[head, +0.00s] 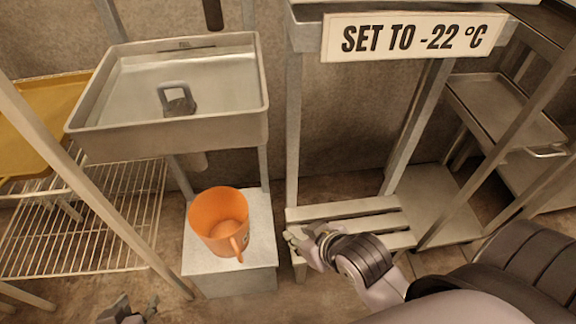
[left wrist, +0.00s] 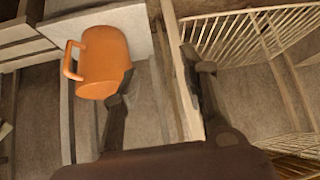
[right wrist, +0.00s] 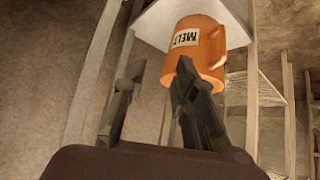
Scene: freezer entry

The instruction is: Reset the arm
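My right arm reaches in from the lower right in the head view, its gripper (head: 303,243) beside the slatted bench. In the right wrist view the right gripper (right wrist: 150,80) has its fingers apart with nothing between them. My left gripper (head: 130,312) shows at the bottom edge of the head view. In the left wrist view the left gripper (left wrist: 160,80) is open and empty. An orange mug (head: 218,215) stands on a pale box between the two grippers, touched by neither as far as I can tell. It also shows in the left wrist view (left wrist: 104,60) and right wrist view (right wrist: 199,40).
The pale box (head: 228,281) stands below a metal sink (head: 135,85) holding a grey handled weight (head: 180,106). A wire rack (head: 90,230) is at the left. The slatted bench (head: 345,208) and metal shelving (head: 500,105) are at the right. A temperature sign (head: 415,37) hangs above.

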